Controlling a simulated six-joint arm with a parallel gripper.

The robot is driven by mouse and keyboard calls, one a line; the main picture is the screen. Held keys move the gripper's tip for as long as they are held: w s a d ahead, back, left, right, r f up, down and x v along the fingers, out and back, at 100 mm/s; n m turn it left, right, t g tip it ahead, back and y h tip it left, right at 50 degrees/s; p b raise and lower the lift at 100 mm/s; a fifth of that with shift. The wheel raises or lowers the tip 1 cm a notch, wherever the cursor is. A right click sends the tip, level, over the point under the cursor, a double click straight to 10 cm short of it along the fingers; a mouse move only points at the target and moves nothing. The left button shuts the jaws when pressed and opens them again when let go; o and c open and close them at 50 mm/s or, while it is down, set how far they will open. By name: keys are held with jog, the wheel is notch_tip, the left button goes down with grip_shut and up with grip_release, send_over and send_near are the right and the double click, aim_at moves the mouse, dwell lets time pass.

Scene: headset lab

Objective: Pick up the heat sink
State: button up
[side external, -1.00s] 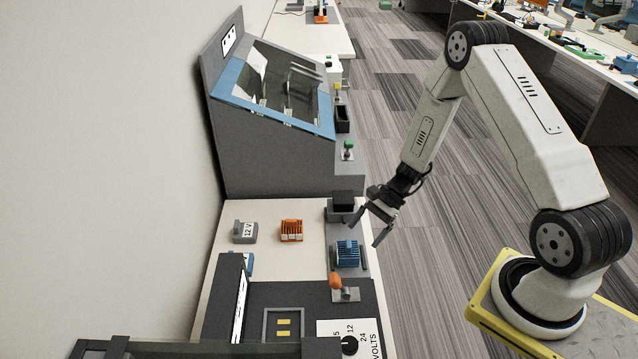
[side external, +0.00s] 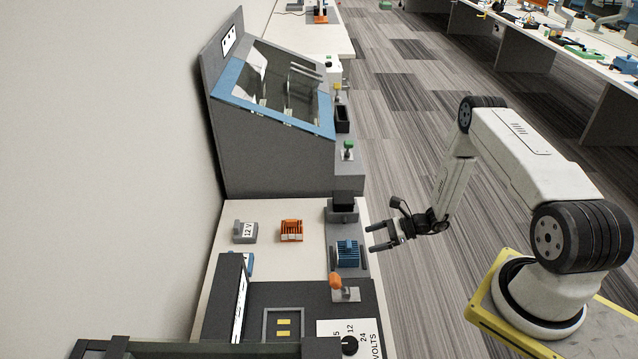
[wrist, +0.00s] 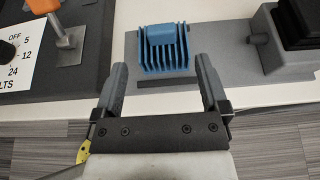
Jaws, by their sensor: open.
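The heat sink is most likely the blue finned block (side external: 347,253) on a grey plate at the bench's right edge. In the wrist view the blue finned block (wrist: 164,47) stands just beyond my fingertips, roughly centred between them. My gripper (side external: 373,237) is open and empty, pointing left toward the block from the aisle side. Both fingers also show in the wrist view (wrist: 160,70), apart with nothing between them. An orange finned block (side external: 291,231) stands further left on the white bench.
An orange-handled lever (side external: 337,281) and a voltage dial panel (side external: 349,343) are on the near side of the blue block. A dark box (side external: 343,203) stands on its far side. The aisle floor to the right is free.

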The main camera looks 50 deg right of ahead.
aim_at(349, 243)
jog(key=shift+x, duration=1.3)
jog(key=shift+x, duration=2.6)
jog(key=shift+w+d, duration=0.1)
grip_shut()
